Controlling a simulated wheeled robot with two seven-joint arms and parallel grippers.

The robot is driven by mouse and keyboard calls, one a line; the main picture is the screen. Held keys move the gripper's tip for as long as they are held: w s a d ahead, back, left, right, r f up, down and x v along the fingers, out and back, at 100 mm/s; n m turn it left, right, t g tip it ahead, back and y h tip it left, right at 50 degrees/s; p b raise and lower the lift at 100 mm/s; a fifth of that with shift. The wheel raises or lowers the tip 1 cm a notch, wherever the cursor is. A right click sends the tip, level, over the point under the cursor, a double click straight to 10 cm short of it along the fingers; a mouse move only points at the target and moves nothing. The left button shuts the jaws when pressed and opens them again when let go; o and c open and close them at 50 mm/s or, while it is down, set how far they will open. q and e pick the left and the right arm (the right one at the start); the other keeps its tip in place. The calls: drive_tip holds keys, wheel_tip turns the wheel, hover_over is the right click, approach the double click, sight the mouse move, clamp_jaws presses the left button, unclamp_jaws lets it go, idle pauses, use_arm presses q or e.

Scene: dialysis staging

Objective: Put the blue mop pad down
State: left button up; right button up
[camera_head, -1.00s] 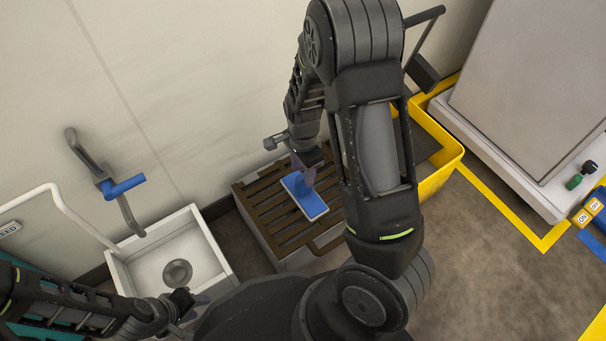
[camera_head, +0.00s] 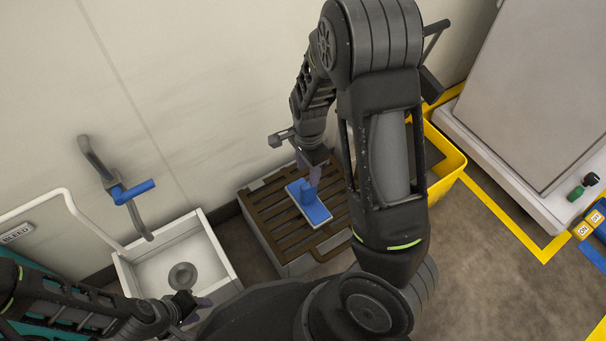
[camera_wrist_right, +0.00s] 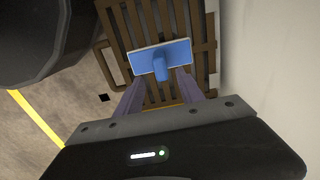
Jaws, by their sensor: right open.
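The blue mop pad (camera_head: 316,213) lies flat on the brown slatted top (camera_head: 267,213) of a low pale box, its blue handle (camera_wrist_right: 160,69) standing up from it. My right gripper (camera_head: 314,174) is just above the pad at the handle. In the right wrist view my right gripper (camera_wrist_right: 160,84) is open, with one purple finger on each side of the handle and visible gaps between. My left gripper (camera_head: 193,304) is at the lower left by the white basin, away from the pad; its finger gap is too small to judge.
A white basin (camera_head: 222,258) with a drain stands left of the slatted box. A blue-handled lever (camera_head: 133,191) is on the wall above it. A yellow bin (camera_head: 449,178) stands to the right, partly behind my right arm.

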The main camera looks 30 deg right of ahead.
drive_tip(key=s+a+f+n, duration=0.2)
drive_tip(key=a+f+n, duration=0.1)
drive_tip(key=a, duration=0.1)
drive_tip(key=s+a+f+n+y, duration=0.1)
drive_tip(key=s+a+f+n, duration=0.1)
drive_tip(key=a+f+n, duration=0.1)
drive_tip(key=s+a+f+n, duration=0.3)
drive_tip(key=a+f, duration=0.2)
drive_tip(key=shift+a+f+n+y, duration=0.1)
drive_tip(key=shift+a+n+y, duration=0.1)
drive_tip(key=shift+n+y, duration=0.15)
drive_tip(key=s+a+f+n+y, duration=0.1)
drive_tip(key=s+a+n, duration=0.1)
drive_tip(key=a, duration=0.3)
drive_tip(key=s+a+n+t+y, duration=0.1)
drive_tip(key=s+a+n, duration=0.2)
drive_tip(key=a+n, duration=0.1)
drive_tip(key=shift+s+a+f, duration=0.2)
drive_tip(key=shift+a+f, duration=0.15)
drive_tip(key=shift+a, duration=0.3)
